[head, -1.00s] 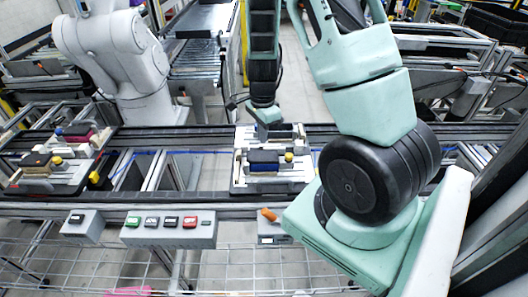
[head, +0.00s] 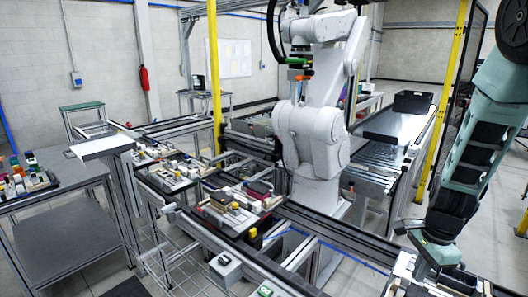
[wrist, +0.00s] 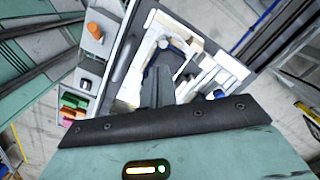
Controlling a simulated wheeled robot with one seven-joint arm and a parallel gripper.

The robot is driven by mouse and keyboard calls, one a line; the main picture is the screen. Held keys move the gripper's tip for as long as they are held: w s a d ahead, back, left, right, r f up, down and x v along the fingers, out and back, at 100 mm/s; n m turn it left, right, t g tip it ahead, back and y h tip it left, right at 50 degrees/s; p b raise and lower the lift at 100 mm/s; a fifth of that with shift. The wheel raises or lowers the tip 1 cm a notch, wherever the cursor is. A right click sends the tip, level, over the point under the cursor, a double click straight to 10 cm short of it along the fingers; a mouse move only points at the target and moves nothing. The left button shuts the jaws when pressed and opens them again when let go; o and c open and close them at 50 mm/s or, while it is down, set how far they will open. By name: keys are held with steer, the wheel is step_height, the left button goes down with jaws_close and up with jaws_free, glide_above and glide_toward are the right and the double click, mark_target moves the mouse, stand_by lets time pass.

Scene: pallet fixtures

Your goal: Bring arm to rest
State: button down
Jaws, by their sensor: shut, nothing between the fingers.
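My arm comes down at the right edge of the head view, with mint-green and black links. My gripper (head: 428,270) is at its lower end, low in the right corner. In the wrist view my gripper (wrist: 157,86) shows its dark fingers together, with nothing held between them. Beyond the fingertips is a white pallet fixture (wrist: 228,62) with a dark part and a blue-rimmed round part. In the head view only the top of this fixture (head: 400,268) shows at the bottom edge. The height of the fingers above it is hard to tell.
A button box (wrist: 88,82) and an orange knob (wrist: 95,30) lie left of the fingers. A white robot arm (head: 310,140) stands behind the conveyor. Another loaded pallet (head: 232,212) sits on the rails. A yellow post (head: 214,70) and a parts table (head: 65,215) are at left.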

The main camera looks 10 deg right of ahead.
steer(key=s+a+r+n+y+b, duration=0.1)
steer(key=s+a+n+b, duration=0.1)
steer(key=a+n, duration=0.55)
steer(key=s+a+r+n+b, duration=0.2)
steer(key=a+n, duration=0.3)
steer(key=a, duration=0.6)
steer(key=s+a+r+n+h+b, duration=0.1)
steer(key=s+a+n+b, duration=0.3)
steer(key=s+a+n, duration=0.6)
steer(key=s+n, duration=0.3)
steer(key=n, duration=0.1)
steer(key=shift+s+a+r+b, duration=0.15)
steer(key=shift+s+a+b, duration=0.1)
steer(key=shift+a+b, duration=0.1)
steer(key=c, duration=2.1)
jaws_free()
steer(key=shift+c, duration=0.2)
